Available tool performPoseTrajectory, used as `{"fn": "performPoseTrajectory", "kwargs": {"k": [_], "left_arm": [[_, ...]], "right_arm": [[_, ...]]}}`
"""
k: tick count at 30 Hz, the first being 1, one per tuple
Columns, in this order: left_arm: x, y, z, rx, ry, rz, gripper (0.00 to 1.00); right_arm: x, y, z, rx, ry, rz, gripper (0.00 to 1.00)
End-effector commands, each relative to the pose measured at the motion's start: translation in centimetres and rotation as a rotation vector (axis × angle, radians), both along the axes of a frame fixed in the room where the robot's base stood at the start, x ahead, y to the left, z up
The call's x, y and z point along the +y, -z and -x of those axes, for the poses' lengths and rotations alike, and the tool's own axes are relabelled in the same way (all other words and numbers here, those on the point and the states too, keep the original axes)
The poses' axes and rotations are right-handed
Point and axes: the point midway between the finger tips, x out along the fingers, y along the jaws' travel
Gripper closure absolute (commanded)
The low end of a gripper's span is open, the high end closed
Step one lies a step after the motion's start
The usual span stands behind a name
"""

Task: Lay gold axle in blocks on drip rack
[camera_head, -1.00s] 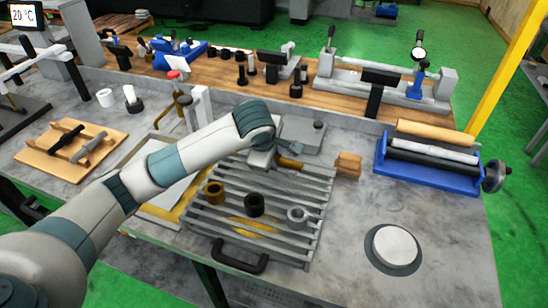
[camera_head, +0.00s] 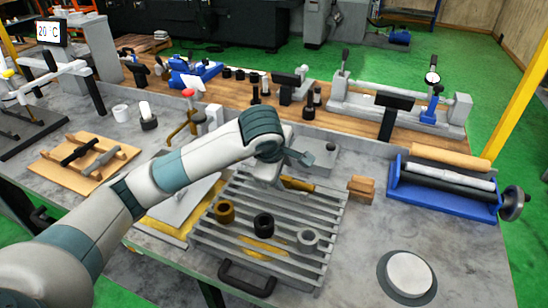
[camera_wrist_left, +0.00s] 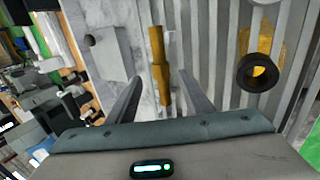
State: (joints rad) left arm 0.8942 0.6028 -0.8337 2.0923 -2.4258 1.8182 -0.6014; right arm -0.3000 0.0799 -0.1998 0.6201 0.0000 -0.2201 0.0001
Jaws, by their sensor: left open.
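The gold axle (camera_head: 299,185) is a stepped rod at the back edge of the slatted drip rack (camera_head: 325,262). Its left end is hidden behind my left gripper (camera_head: 272,180) in the head view. In the left wrist view the axle (camera_wrist_left: 157,55) lies ahead of and between the two spread fingers of the left gripper (camera_wrist_left: 160,78), with space on both sides. The gripper is open and empty. A wooden block (camera_head: 361,189) stands just right of the rack's back corner. I cannot tell what supports the axle. My right gripper is out of view.
On the rack sit a bronze ring (camera_head: 225,211), a black ring (camera_head: 263,225) and a grey ring (camera_head: 308,238). A blue roller stand (camera_head: 440,201) is at right and a round pale disc (camera_head: 409,273) at front right. The bench between them is clear.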

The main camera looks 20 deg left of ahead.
Motion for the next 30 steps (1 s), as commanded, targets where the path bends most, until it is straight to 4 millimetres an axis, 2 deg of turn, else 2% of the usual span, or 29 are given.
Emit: {"fn": "performPoseTrajectory", "kwargs": {"k": [1,9,15,21,30], "left_arm": [[0.0,-0.7,0.4,-0.007,0.002,-0.001,0.53],[0.1,-5.6,3.2,-0.008,0.002,0.0,0.53],[0.2,-8.5,4.7,-0.008,0.0,-0.001,0.53],[0.2,-10.1,5.6,-0.006,0.0,0.001,0.53],[0.2,-10.8,6.2,-0.002,0.0,0.0,0.53]], "right_arm": [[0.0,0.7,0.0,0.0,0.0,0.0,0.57],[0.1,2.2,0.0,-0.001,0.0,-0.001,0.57],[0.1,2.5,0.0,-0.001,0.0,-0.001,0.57],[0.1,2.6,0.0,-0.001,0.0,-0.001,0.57],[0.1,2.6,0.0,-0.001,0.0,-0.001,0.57]]}}
